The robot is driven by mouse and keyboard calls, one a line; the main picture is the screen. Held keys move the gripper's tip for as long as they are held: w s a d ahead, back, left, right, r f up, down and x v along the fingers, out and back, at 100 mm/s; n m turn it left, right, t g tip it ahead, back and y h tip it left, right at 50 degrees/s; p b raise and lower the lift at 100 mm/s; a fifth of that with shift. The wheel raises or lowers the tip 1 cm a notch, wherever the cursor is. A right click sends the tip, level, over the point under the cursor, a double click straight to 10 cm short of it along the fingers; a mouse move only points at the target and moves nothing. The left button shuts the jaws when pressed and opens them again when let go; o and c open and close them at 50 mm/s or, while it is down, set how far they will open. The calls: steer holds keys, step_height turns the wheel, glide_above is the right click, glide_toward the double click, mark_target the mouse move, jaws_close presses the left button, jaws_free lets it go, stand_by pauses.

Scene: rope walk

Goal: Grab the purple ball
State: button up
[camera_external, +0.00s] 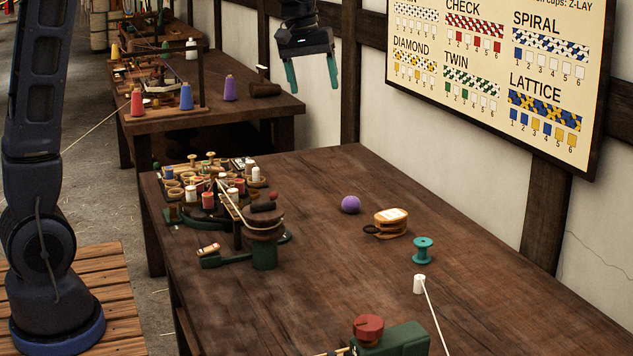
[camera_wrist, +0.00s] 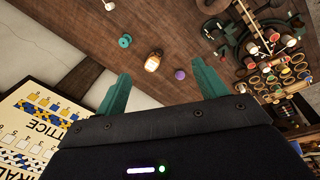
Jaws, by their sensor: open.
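Nothing hides the ball.
A teal spool (camera_external: 423,250) and a white peg with a cord (camera_external: 419,284) stand right of the block. A cluttered rope-making device (camera_external: 264,235) with several bobbins fills the table's left side. A pattern board (camera_external: 495,75) hangs on the wall. The table around the ball is clear.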

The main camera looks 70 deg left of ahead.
steer(key=w+a+f+n, duration=0.2)
steer(key=w+a+f, duration=0.3)
steer(key=w, duration=0.2)
steer(key=n+g+h, duration=0.1)
steer(key=n+g, duration=0.1)
steer(key=n, duration=0.6)
glide_toward(351, 197)
steer(key=f, duration=0.6)
steer(key=d+f, duration=0.1)
steer(key=f, duration=0.3)
steer(key=shift+w+f, duration=0.1)
steer(key=shift+w, duration=0.05)
steer(key=shift+c, duration=0.2)
steer(key=c, duration=1)
